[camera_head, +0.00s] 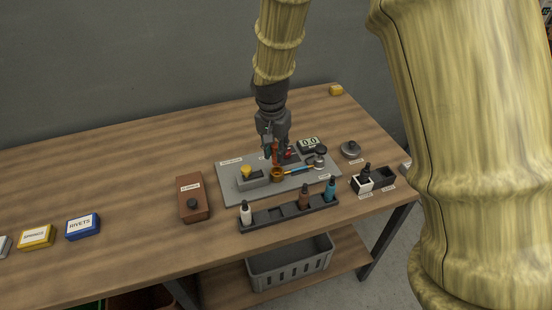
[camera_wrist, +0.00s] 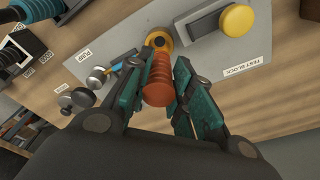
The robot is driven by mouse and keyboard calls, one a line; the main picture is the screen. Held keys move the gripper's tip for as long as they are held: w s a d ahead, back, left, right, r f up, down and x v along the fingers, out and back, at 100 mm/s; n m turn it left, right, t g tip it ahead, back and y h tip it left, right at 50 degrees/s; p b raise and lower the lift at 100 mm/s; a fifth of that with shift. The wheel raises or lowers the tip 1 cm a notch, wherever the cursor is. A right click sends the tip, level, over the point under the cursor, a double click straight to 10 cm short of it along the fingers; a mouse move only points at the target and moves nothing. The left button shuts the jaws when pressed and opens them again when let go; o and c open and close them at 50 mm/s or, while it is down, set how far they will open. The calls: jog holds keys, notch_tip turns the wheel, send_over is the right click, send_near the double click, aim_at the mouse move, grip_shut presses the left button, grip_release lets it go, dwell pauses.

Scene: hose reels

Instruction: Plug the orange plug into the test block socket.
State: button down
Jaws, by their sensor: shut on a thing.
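The orange plug (camera_wrist: 158,82), ribbed and tapered, is between the teal fingers of my gripper (camera_wrist: 158,72), which is shut on it. In the head view my gripper (camera_head: 277,150) is over the grey plate, and the plug is partly hidden by the fingers. A brass ring fitting (camera_wrist: 158,41) with a dark opening lies just beyond the plug's tip; it also shows below the gripper in the head view (camera_head: 277,175). I cannot tell whether the plug touches it. The plate (camera_wrist: 251,52) is labelled TEST BLOCK and carries a grey block with a yellow button (camera_wrist: 237,19).
A blue-handled part and gauge (camera_head: 319,160) sit right of the brass ring. A counter display (camera_head: 308,145) stands behind. A rack (camera_head: 287,215) with several bottles lies in front, and a brown box (camera_head: 193,199) at left.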

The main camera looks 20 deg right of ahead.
jog(key=shift+s+d+f, duration=0.1)
jog(key=shift+s+f, duration=0.15)
jog(key=shift+s, duration=0.2)
jog(key=f, duration=0.2)
jog(key=f+p, duration=0.1)
jog(key=shift+w, duration=0.25)
jog(key=shift+s+f, duration=0.15)
jog(key=shift+f, duration=0.05)
jog(key=c, duration=1.2)
grip_release()
jog(key=shift+c, duration=0.2)
jog(key=shift+r, duration=0.1)
notch_tip(320, 180, up, 12)
jog(key=s+a+b, duration=0.1)
jog(key=b, duration=0.1)
